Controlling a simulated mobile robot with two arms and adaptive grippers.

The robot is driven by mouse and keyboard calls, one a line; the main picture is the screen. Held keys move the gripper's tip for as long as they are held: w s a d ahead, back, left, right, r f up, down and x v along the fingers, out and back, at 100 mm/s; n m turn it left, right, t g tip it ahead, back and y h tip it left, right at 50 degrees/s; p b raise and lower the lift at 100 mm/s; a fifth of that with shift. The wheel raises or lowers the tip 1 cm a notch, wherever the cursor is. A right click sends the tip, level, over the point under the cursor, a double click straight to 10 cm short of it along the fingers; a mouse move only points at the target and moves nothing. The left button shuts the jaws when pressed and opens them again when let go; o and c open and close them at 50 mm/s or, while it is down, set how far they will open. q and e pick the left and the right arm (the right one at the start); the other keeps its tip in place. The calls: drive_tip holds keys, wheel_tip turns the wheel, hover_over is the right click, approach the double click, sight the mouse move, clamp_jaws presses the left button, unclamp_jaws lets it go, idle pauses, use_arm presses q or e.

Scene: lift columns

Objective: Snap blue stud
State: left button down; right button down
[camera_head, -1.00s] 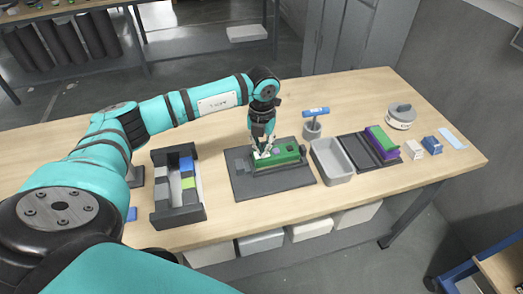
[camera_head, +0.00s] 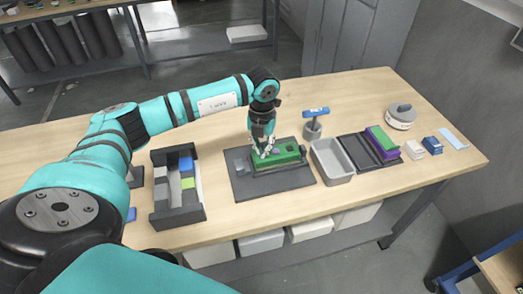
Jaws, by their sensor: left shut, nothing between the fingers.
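A green block (camera_head: 288,158) lies on a dark mat (camera_head: 300,180) in the middle of the table, with small greyish pieces on its top that are too small to tell apart. My left gripper (camera_head: 264,155) points down over the left part of the green block; its fingers are shut with nothing seen between them. I cannot tell whether the tips touch the block. A blue piece (camera_head: 186,164) sits in the dark divided tray (camera_head: 178,215), left of the mat. I cannot tell which blue piece is the stud. My right gripper is out of view.
Right of the mat stand a grey bin (camera_head: 337,178), a blue-handled tool (camera_head: 315,113) in a holder, a dark case (camera_head: 362,160) with purple and green parts, a round grey-white item (camera_head: 401,117) and a small blue box (camera_head: 432,144). The front right tabletop is clear.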

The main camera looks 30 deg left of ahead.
use_arm(q)
wheel_tip(320, 180, up, 9)
drive_tip(key=p, duration=0.5)
drive_tip(key=shift+f, duration=0.2)
